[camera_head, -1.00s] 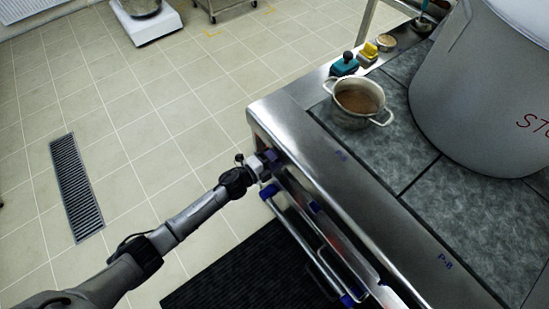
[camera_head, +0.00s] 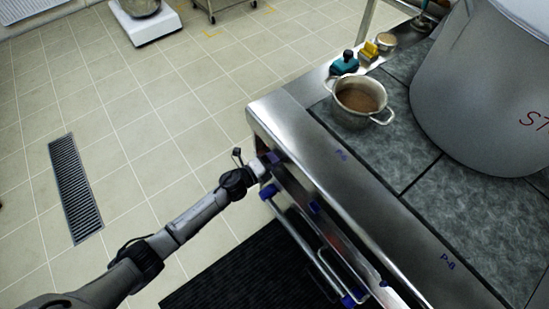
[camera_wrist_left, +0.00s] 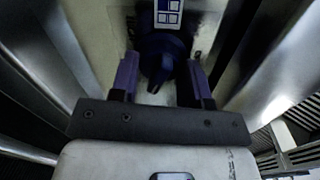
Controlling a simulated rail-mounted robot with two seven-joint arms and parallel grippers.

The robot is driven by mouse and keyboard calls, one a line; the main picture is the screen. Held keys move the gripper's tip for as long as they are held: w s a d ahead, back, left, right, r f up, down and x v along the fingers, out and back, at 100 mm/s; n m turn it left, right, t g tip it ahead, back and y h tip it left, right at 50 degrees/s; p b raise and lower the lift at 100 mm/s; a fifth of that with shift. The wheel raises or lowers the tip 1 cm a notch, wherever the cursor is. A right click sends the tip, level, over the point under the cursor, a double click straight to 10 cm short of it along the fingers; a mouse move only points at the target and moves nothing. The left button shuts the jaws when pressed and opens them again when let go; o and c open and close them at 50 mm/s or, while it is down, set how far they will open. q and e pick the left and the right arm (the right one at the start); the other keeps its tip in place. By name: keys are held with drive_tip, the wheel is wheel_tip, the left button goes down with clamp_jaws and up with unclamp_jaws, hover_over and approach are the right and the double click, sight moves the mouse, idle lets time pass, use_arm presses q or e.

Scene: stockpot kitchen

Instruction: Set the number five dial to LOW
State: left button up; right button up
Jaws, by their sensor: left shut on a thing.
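My left gripper (camera_wrist_left: 162,78) is shut on a dark blue dial (camera_wrist_left: 162,50) on the stove's front panel, with one finger on each side of the dial in the left wrist view. A blue label with white squares (camera_wrist_left: 169,12) sits on the panel just above this dial. The dial's number and its pointer setting cannot be read. My right gripper is not in view.
More blue knobs (camera_head: 314,207) and a rail-like handle (camera_head: 325,268) line the stove front. A small pot of brown contents (camera_head: 358,100) and a large stockpot (camera_head: 480,100) stand on the stove top. The tiled floor (camera_head: 120,120) at the left is open; a dark mat (camera_head: 250,275) lies below.

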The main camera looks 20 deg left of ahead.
use_arm(q)
drive_tip(key=o, duration=0.9)
drive_tip(key=shift+s, duration=0.15)
drive_tip(key=p+v, duration=0.2)
drive_tip(key=v, duration=1.1)
drive_tip(key=shift+s+a, duration=0.25)
